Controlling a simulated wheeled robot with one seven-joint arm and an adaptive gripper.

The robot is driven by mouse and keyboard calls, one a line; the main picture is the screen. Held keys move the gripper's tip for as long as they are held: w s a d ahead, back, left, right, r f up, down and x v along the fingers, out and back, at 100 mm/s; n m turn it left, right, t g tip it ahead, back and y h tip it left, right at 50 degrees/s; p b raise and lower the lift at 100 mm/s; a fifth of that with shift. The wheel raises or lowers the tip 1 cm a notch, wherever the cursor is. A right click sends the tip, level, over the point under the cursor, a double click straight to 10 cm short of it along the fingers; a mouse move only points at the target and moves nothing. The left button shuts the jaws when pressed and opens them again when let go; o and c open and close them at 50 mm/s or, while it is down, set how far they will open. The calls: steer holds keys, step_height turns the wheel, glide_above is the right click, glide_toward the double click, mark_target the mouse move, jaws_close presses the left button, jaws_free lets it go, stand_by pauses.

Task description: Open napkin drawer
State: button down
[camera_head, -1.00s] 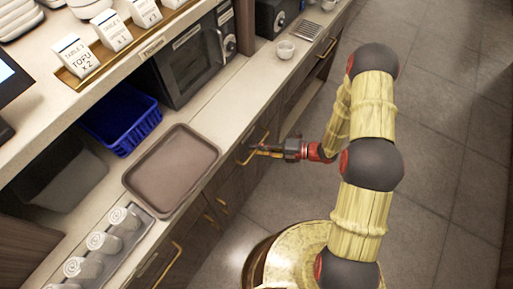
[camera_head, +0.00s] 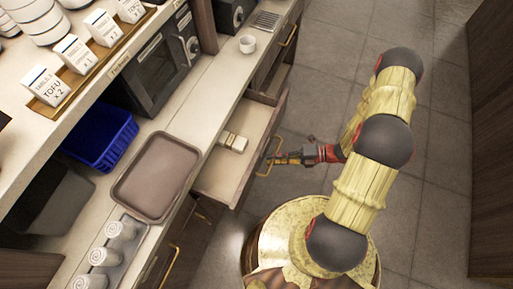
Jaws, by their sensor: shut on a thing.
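The napkin drawer (camera_head: 218,176) is pulled out from under the counter, with its light inside showing. A small stack of pale napkins (camera_head: 234,141) lies inside it, toward the back. My gripper (camera_head: 274,159) is shut on the drawer's brass handle (camera_head: 265,152) at the drawer's front. The fingertips are small in this view, and part of the handle is hidden behind them.
A brown tray (camera_head: 186,152), a blue basket (camera_head: 105,150) and a rack of rolled towels (camera_head: 120,230) are on the counter. A white cup (camera_head: 248,44) stands farther back. Another drawer (camera_head: 280,60) is beyond. The floor at right is clear.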

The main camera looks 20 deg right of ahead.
steer(key=s+d+p, duration=0.1)
steer(key=s+d, duration=0.4)
steer(key=d, duration=0.1)
steer(key=shift+d, duration=0.15)
steer(key=c, duration=1.9)
jaws_free()
steer(key=v, duration=1.2)
steer(key=shift+f, duration=0.1)
